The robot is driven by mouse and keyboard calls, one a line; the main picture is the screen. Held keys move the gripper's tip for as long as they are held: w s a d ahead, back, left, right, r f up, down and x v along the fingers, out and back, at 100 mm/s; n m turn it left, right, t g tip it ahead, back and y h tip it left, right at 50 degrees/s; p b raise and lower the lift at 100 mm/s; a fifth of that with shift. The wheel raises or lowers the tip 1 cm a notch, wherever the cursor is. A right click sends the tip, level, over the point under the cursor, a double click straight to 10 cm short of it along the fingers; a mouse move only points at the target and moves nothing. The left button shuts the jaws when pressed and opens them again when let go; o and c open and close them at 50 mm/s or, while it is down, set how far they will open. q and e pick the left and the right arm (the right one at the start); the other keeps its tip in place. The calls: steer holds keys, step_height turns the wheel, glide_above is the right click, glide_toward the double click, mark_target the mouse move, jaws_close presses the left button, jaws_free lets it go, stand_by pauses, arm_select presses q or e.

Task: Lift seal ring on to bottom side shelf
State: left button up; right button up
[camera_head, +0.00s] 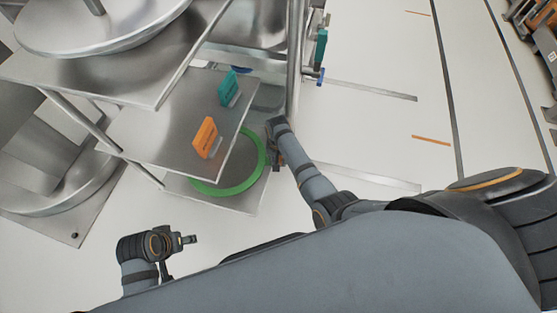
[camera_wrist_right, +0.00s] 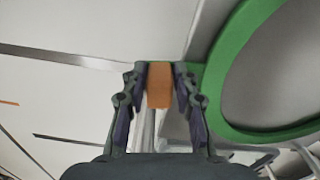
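The seal ring is a large green ring (camera_head: 262,150) at the bottom shelf (camera_head: 235,203) of the metal rack, partly hidden under the shelf above. I cannot tell whether it rests on the shelf or hangs just over it. My right gripper (camera_head: 277,165) is at the ring's right edge. In the right wrist view, the gripper (camera_wrist_right: 159,85) has its fingers close on both sides of an orange piece beside the green rim (camera_wrist_right: 222,75); this piece seems to belong to the ring. My left gripper (camera_head: 180,255) is empty, its fingers apart, low at the left, away from the rack.
The middle shelf (camera_head: 150,135) holds an orange item (camera_head: 205,138) and a teal item (camera_head: 228,88). A big metal dish (camera_head: 100,25) sits on the top shelf (camera_head: 110,75). A rack post (camera_head: 294,60) stands close to my right gripper.

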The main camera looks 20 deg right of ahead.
steer(key=o, duration=0.4)
steer(key=shift+c, duration=0.2)
step_height(320, 180, up, 8)
steer(key=shift+f, duration=0.2)
stand_by(0.3)
